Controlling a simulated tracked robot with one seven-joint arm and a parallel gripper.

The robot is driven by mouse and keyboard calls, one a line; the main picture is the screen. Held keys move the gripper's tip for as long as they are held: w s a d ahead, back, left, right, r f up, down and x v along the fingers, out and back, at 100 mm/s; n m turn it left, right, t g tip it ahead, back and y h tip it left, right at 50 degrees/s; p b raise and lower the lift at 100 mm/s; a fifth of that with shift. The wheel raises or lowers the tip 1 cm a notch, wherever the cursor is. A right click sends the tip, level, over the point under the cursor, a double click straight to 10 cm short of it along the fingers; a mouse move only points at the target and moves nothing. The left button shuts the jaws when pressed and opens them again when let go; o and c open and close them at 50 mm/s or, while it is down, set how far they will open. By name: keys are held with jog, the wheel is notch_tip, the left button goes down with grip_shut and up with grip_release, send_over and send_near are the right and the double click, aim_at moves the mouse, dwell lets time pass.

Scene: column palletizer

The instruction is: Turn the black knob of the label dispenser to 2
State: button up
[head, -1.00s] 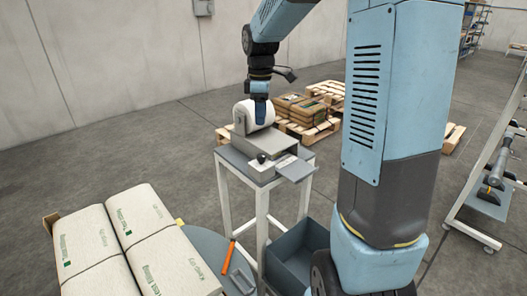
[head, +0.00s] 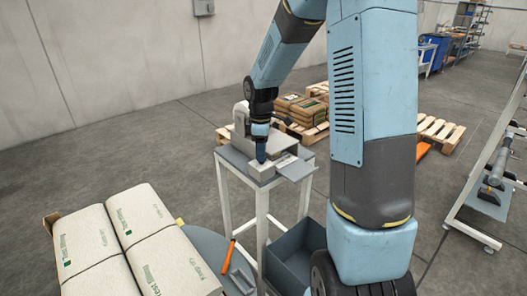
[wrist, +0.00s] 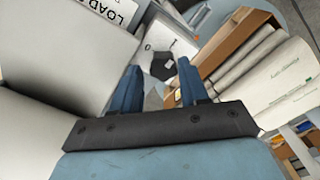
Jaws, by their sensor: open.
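The label dispenser (head: 284,144) stands on a small white-legged table in the head view. Its black knob (wrist: 163,66) shows in the wrist view on a pale panel with small printed marks, one reading 0; the other marks are partly hidden or too small to read. My gripper (wrist: 158,82) is open, with its two blue fingers pointing at the knob. The knob appears between and just beyond the fingertips; I cannot tell whether they touch it. In the head view my gripper (head: 261,154) is over the dispenser's front and hides the knob.
White sacks (head: 130,240) lie stacked at the front left. An orange-handled tool (head: 229,252) lies on a round grey surface beside them. A dark bin (head: 295,252) is by the table. Pallets with brown sacks (head: 302,108) are behind. A white rack (head: 490,180) stands at right.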

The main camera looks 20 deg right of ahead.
jog(key=shift+f, duration=0.35)
